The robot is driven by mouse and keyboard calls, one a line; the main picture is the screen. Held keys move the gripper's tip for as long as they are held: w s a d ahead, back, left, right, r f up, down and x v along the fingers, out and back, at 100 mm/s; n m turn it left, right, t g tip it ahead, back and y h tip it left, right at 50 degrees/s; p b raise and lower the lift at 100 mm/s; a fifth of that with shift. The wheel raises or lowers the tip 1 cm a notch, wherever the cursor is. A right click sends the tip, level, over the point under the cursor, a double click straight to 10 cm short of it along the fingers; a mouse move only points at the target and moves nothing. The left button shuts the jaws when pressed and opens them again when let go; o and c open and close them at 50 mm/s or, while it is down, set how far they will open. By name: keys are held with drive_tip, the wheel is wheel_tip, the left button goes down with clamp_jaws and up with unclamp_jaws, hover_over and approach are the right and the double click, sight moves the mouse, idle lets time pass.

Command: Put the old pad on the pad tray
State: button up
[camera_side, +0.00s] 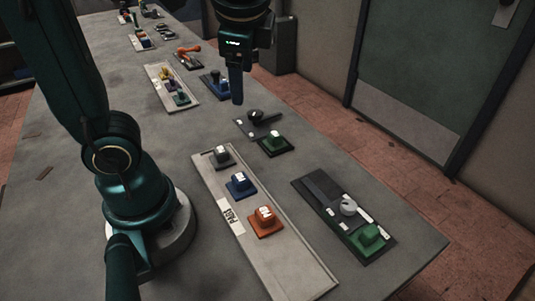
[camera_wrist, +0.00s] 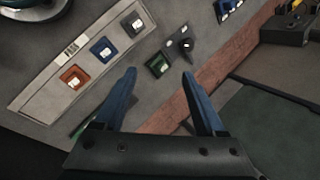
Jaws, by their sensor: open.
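The pad tray (camera_side: 298,270) is a long pale tray with a "PADS" label, and it also shows in the wrist view (camera_wrist: 32,98). A grey pad (camera_side: 221,156), a blue pad (camera_side: 240,184) and an orange pad (camera_side: 265,219) stand in a row on it. One green pad (camera_side: 275,142) sits on a dark square plate beside the tray, also in the wrist view (camera_wrist: 157,65). Another green pad (camera_side: 367,237) sits on a dark long fixture (camera_side: 318,185). I cannot tell which is the old pad. My gripper (camera_side: 237,101) is open and empty, above the table.
A black knob or lever (camera_side: 256,116) on a dark plate is close to the first green pad. A pale round knob (camera_side: 348,206) stands on the long fixture. Further back are another tray (camera_side: 163,80) and an orange tool (camera_side: 188,52). The table's right edge is bare.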

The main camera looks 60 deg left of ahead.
sight(272, 132)
drive_tip(key=w+a+m+g+y, duration=0.2)
drive_tip(key=w+a+m+y, duration=0.3)
drive_tip(key=w+m+y, duration=0.4)
drive_tip(key=shift+m, duration=0.5)
drive_tip(key=f, duration=0.6)
drive_tip(key=w+f, duration=0.1)
drive_tip(key=f, duration=1.2)
drive_tip(key=shift+w+f, duration=0.15)
drive_tip(key=shift+w, duration=0.05)
drive_tip(key=shift+h, duration=0.3)
drive_tip(key=shift+x, duration=2.55)
clamp_jaws()
